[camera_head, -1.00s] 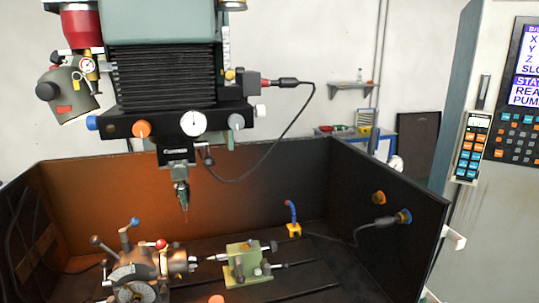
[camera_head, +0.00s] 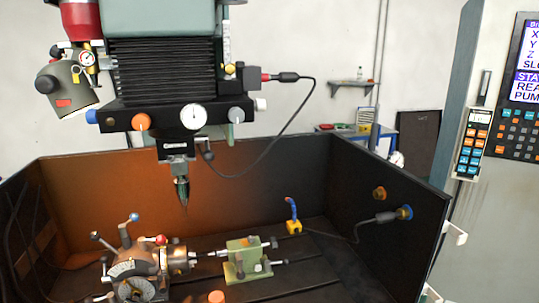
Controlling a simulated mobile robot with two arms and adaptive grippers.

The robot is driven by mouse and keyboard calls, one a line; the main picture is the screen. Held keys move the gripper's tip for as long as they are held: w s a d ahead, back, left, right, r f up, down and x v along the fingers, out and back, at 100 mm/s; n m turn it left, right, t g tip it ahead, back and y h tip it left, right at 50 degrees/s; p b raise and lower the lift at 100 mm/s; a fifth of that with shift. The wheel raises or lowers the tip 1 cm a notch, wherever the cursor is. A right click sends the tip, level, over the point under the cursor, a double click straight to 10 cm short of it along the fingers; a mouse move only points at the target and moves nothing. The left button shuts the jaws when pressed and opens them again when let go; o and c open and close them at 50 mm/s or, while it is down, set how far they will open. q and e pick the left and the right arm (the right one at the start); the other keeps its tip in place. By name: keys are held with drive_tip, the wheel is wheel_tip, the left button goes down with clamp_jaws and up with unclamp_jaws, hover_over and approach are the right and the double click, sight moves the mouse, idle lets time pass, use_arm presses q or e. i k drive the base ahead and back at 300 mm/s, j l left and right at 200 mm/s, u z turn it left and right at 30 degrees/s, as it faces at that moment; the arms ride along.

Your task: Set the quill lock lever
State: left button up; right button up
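The milling head (camera_head: 162,77) hangs at the upper left, with a spindle and pointed tool (camera_head: 182,190) below it. A small dark lever (camera_head: 208,152) sits beside the spindle housing. On the machine bed, an indexing head (camera_head: 137,272) with a chuck (camera_head: 178,256) stands left of a green tailstock (camera_head: 241,258). The tailstock has small dark knobs or levers on its right side (camera_head: 273,243). I cannot tell which lever is the quill lock lever, nor its setting. Neither of my grippers is in view.
Dark enclosure walls (camera_head: 395,190) surround the bed on the back and sides. A blue hose on a yellow base (camera_head: 293,226) stands behind the tailstock. An orange knob (camera_head: 216,297) shows at the bottom edge. A control pendant (camera_head: 471,145) hangs at the right.

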sight(240, 275)
drive_tip(key=i+l, duration=0.1)
drive_tip(key=l, duration=1)
drive_tip(key=l+u, duration=0.1)
drive_tip(key=l, duration=1)
drive_tip(key=i, duration=0.05)
